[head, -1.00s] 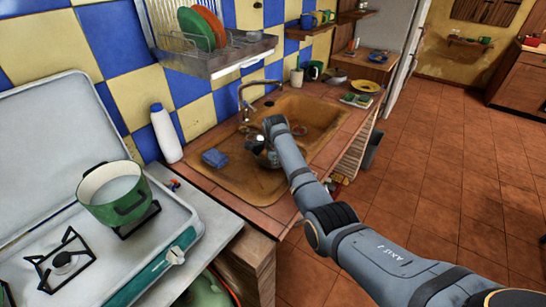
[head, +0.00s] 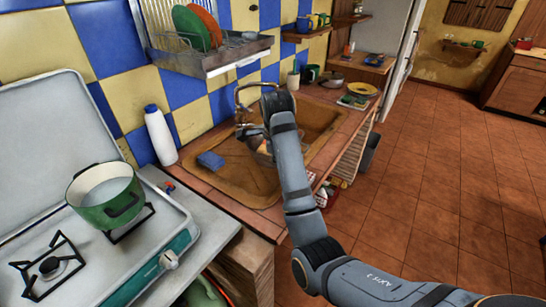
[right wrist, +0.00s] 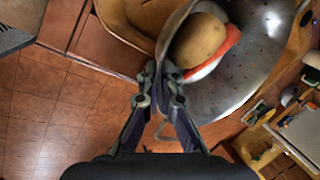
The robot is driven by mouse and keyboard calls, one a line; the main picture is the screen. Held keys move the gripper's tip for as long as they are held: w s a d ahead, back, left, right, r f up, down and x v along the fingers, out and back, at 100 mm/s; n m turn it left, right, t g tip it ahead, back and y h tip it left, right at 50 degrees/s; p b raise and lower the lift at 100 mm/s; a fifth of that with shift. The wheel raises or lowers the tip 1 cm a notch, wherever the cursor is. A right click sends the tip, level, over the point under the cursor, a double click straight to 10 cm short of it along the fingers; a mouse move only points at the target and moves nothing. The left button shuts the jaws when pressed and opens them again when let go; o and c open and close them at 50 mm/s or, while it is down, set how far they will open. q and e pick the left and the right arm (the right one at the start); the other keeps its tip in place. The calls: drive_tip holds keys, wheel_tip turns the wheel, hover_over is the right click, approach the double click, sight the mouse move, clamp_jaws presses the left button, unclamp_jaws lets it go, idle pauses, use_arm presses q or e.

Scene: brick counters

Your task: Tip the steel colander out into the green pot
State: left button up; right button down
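The steel colander (right wrist: 255,60) fills the upper right of the right wrist view. A brown potato (right wrist: 199,40), something orange-red and something white lie in it. The two fingers of my right gripper (right wrist: 163,76) are close together on its rim, shut on it. In the head view my right gripper (head: 246,131) is over the sink, and the colander (head: 264,149) is mostly hidden behind my arm. The green pot (head: 106,205) stands upright on the stove at the left; its visible inside looks empty. My left gripper is not in view.
The brown sink (head: 240,183) is set in the tiled counter, with a faucet (head: 240,98) behind it and a blue sponge (head: 210,160) on its edge. A white bottle (head: 161,136) stands between sink and stove. A dish rack (head: 222,60) hangs above. The raised stove lid (head: 50,130) is behind the pot.

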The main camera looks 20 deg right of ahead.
drive_tip(key=s+p, duration=0.1)
drive_tip(key=s+r, duration=0.1)
drive_tip(key=s+p, duration=0.1)
drive_tip(key=shift+s+a+r+p, duration=0.2)
drive_tip(key=shift+a+r+p, duration=0.05)
drive_tip(key=shift+r+p, duration=0.1)
drive_tip(key=shift+w, duration=0.1)
drive_tip(key=shift+f, duration=0.1)
